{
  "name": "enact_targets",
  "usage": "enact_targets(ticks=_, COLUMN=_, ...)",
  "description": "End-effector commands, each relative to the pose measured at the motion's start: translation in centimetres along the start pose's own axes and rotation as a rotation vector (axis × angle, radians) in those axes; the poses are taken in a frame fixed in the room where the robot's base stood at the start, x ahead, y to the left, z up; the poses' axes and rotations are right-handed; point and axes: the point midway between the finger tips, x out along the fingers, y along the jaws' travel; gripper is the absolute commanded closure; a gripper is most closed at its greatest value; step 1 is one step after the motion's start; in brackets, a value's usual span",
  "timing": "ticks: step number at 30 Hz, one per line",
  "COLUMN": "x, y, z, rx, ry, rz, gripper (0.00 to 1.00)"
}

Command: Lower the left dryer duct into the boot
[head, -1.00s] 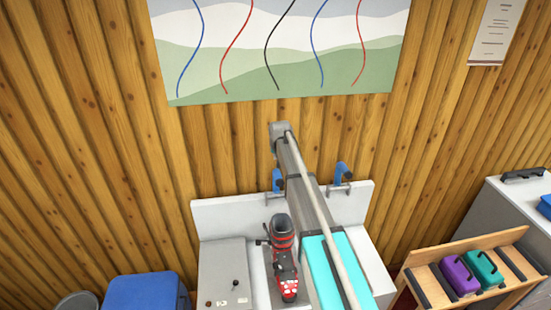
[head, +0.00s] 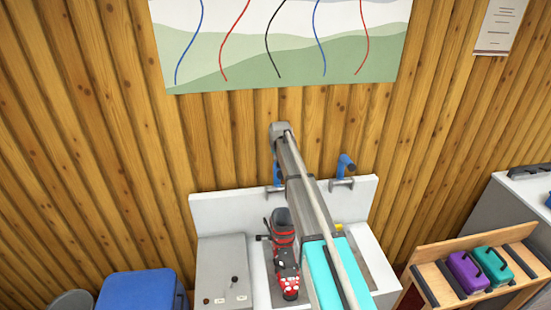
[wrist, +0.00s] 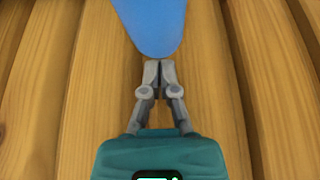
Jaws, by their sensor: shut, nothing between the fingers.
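The left dryer duct (head: 277,173) is a blue tube at the back panel of the bench, partly hidden by my arm. In the wrist view a rounded blue end (wrist: 152,25), apparently this duct, fills the top middle. My gripper (wrist: 159,66) is shut and empty, its fingertips at the lower edge of the blue end. I cannot tell whether they touch it. The head view hides my gripper. The red and black boot (head: 285,252) stands upright in the bench, left of my arm and below the left duct.
A second blue duct (head: 346,164) stands right of my arm. A grey control box (head: 222,270) is left of the boot, and a blue bin (head: 140,292) is further left. A wooden rack (head: 440,285) with purple and teal cases is at right. The wooden wall is close behind.

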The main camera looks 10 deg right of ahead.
Motion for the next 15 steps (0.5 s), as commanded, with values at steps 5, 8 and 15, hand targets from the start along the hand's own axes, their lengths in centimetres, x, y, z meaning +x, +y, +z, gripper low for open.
enact_targets(ticks=5, x=0.22, y=0.00, z=-0.01, rx=0.000, ry=0.000, rz=0.000, gripper=1.00)
enact_targets(ticks=8, x=0.19, y=-0.01, z=-0.01, rx=0.000, ry=0.000, rz=0.000, gripper=1.00)
enact_targets(ticks=15, x=0.17, y=-0.32, z=0.03, rx=-0.001, ry=0.001, rz=-0.001, gripper=1.00)
